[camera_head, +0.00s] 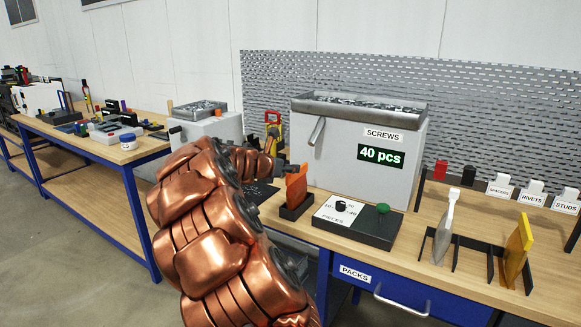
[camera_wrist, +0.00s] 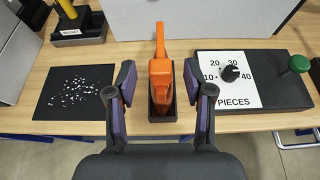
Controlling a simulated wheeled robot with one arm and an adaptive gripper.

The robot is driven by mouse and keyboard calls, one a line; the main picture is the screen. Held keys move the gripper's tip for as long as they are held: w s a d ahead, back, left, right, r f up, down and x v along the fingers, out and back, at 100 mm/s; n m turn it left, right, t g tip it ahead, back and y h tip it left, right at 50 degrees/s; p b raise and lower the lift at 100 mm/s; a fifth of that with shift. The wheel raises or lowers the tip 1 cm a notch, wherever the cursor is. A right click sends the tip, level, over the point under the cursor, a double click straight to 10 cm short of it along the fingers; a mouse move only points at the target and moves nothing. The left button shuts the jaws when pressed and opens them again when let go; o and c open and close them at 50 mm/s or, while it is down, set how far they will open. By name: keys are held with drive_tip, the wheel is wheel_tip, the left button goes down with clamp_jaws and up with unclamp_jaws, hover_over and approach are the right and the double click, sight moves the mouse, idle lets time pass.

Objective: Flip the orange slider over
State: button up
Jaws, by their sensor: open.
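The orange slider (camera_head: 297,187) stands upright in a small black holder (camera_head: 294,212) on the bench, left of the black-and-white piece-count panel. In the wrist view the slider (camera_wrist: 160,75) is in the middle, with its narrower end pointing away and its lower part inside the black holder (camera_wrist: 163,110). My gripper (camera_wrist: 160,88) is open, with one purple-padded finger on each side of the slider and gaps between. In the head view my copper-coloured arm hides part of the bench, and the fingers are hard to make out beside the slider.
The piece-count panel (camera_wrist: 252,80) with a dial and green knob (camera_wrist: 299,63) stands close on the right. A black mat (camera_wrist: 75,92) with small white bits lies left. The grey SCREWS dispenser (camera_head: 355,145) stands behind. A rack with a yellow plate (camera_head: 518,250) is farther right.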

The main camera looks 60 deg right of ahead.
drive_tip(key=shift+x, duration=1.4)
drive_tip(key=shift+c, duration=0.4)
clamp_jaws()
